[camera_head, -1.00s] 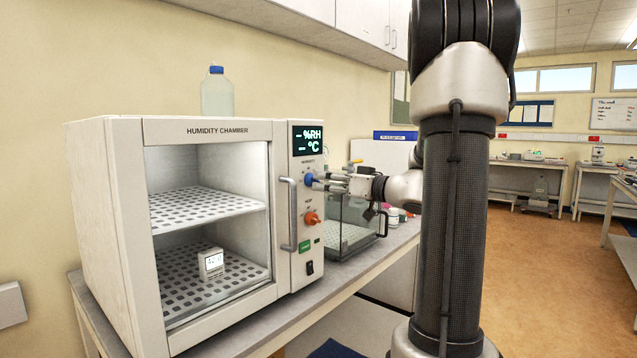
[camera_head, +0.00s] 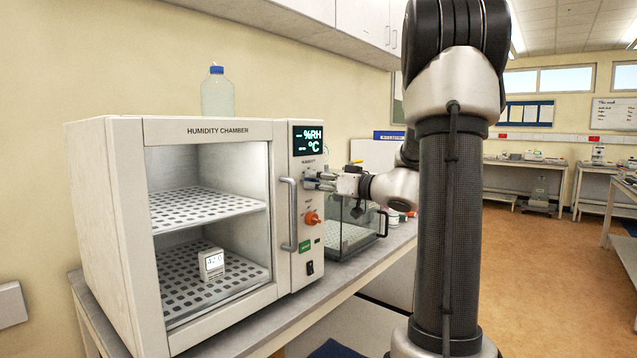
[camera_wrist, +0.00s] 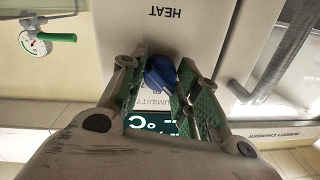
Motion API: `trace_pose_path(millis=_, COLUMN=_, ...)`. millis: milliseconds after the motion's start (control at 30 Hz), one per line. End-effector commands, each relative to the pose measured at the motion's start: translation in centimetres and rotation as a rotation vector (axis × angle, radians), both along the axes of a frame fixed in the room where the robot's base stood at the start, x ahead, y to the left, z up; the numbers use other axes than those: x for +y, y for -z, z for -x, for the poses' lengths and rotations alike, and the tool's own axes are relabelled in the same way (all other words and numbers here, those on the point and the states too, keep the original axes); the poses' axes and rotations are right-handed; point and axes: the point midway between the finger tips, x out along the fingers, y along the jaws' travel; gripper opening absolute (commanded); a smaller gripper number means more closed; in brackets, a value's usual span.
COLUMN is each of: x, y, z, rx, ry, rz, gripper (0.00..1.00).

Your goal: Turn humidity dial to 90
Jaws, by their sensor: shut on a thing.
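The humidity chamber (camera_head: 217,131) stands on the bench with its door closed. Its control panel has a dark display (camera_head: 308,140) showing %RH and °C with dashes rather than readable numbers. The blue humidity dial (camera_wrist: 160,73) sits between my gripper's green-padded fingers in the wrist view, close under the HEAT label. My gripper (camera_head: 312,181) is at the panel and shut on this dial. In the head view the fingers hide the dial, and its pointer setting cannot be read in either view.
An orange knob (camera_head: 312,218) is just below my gripper. The chamber's door handle (camera_head: 290,214) stands out to the left. A glass-sided box (camera_head: 352,225) is behind the panel. A small white meter (camera_head: 211,263) sits inside the chamber.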

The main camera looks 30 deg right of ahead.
Motion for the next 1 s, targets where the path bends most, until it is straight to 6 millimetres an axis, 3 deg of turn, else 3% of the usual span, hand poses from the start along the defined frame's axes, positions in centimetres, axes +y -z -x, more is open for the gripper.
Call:
trace_pose_path(millis=367, x=-0.06, y=0.07, z=0.00, rx=0.049, ry=0.002, rz=-0.134, gripper=0.08)
trace_pose_path(millis=1000, x=0.01, y=0.22, z=0.05, rx=0.252, ry=0.002, rz=-0.688, gripper=0.08)
